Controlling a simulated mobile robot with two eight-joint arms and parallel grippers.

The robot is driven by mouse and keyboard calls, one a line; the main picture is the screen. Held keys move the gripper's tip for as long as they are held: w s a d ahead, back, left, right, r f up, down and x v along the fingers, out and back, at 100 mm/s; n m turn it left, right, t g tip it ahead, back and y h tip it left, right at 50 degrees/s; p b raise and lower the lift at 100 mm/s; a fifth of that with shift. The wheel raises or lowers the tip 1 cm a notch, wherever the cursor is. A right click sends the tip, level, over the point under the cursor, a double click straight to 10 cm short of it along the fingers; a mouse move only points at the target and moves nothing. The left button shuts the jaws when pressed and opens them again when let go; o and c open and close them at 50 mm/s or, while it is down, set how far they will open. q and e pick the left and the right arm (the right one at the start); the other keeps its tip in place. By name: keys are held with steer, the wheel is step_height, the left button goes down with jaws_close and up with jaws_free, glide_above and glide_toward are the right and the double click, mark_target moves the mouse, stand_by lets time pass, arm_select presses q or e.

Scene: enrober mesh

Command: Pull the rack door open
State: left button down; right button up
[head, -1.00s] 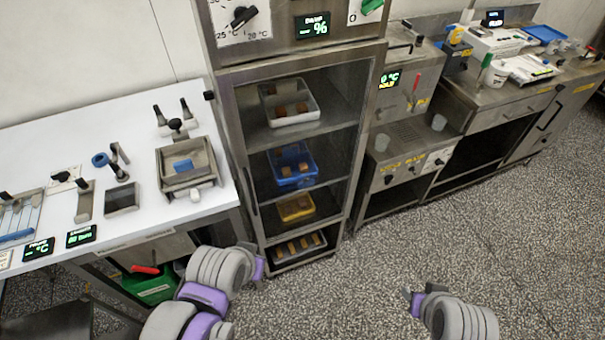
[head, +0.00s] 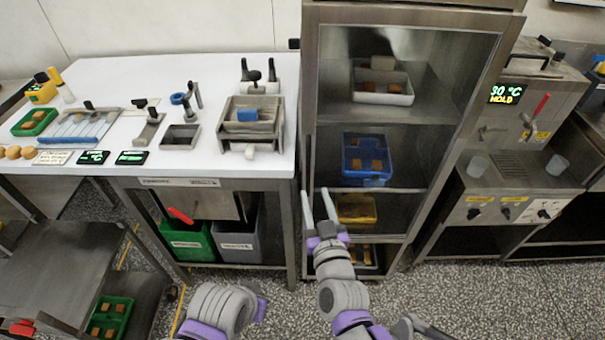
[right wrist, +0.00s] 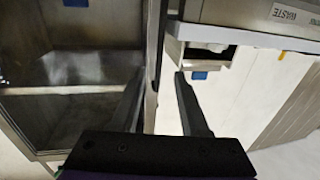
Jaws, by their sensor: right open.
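The rack door (head: 405,90) is a glazed panel in a steel frame on the tall cabinet, and it looks shut. Its slim upright handle (head: 311,150) runs along the left side of the frame. My right gripper (head: 316,192) is open at the lower part of this left side. In the right wrist view, an upright steel bar (right wrist: 154,60) stands between the two open fingers of the right gripper (right wrist: 160,75); contact cannot be told. My left gripper (head: 262,309) is low in front of the table, mostly hidden behind its own wrist.
The white worktable (head: 210,75) stands close to the left of the cabinet, with a green bin (head: 188,240) and a grey bin (head: 237,243) beneath. A steel machine (head: 500,180) stands to the right. Speckled floor (head: 480,300) is free in front.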

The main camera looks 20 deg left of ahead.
mark_target(309, 171)
steer(key=b+x, duration=0.1)
steer(key=x, duration=0.8)
steer(key=shift+w+a, duration=0.1)
steer(key=shift+w, duration=0.15)
jaws_close()
stand_by(1.0)
